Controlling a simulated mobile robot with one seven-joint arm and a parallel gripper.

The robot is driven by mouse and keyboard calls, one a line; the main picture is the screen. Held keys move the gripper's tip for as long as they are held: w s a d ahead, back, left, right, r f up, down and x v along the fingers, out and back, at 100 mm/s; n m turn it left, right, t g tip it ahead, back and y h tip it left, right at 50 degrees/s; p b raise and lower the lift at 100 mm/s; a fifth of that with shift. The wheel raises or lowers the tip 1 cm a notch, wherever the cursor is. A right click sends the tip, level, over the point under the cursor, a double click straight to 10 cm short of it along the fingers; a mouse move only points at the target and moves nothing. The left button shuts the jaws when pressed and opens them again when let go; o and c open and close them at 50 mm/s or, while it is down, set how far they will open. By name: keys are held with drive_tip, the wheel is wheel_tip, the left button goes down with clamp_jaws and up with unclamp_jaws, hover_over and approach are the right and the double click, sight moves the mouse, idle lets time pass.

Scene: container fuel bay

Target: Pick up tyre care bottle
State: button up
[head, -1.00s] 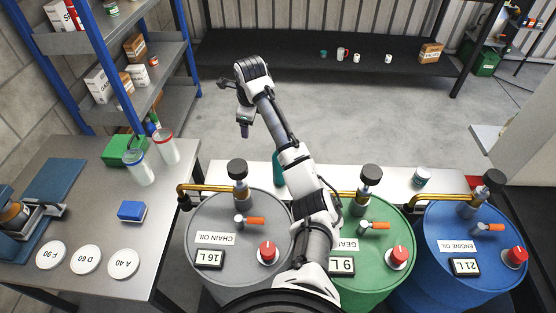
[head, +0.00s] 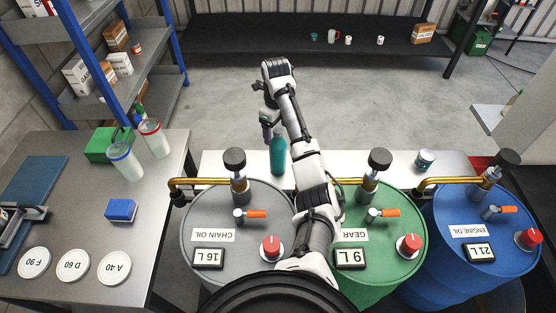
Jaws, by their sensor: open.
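A teal bottle (head: 278,157) stands upright on the white bench behind the drums, between the grey and green drums. I take it for the tyre care bottle; no label is readable. My gripper (head: 267,139) points down just to the left of the bottle's top. It is open and holds nothing. From this view I cannot tell whether its fingers touch the bottle or how far apart they are.
A grey drum (head: 225,225), a green drum (head: 385,245) and a blue drum (head: 455,215) with brass pipes stand in front of the white bench (head: 225,160). A small jar (head: 425,160) stands on the bench. A steel table (head: 85,215) is at left.

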sight(278, 139)
drive_tip(key=shift+w+d+f+p, duration=0.15)
drive_tip(key=shift+f+p, duration=0.1)
drive_tip(key=shift+f, duration=1.15)
drive_tip(key=shift+s+d+f+p, duration=0.1)
drive_tip(key=shift+d+f+p, duration=0.1)
drive_tip(key=shift+f, duration=1.15)
drive_tip(key=shift+c, duration=0.5)
drive_tip(key=shift+w+r, duration=0.1)
clamp_jaws()
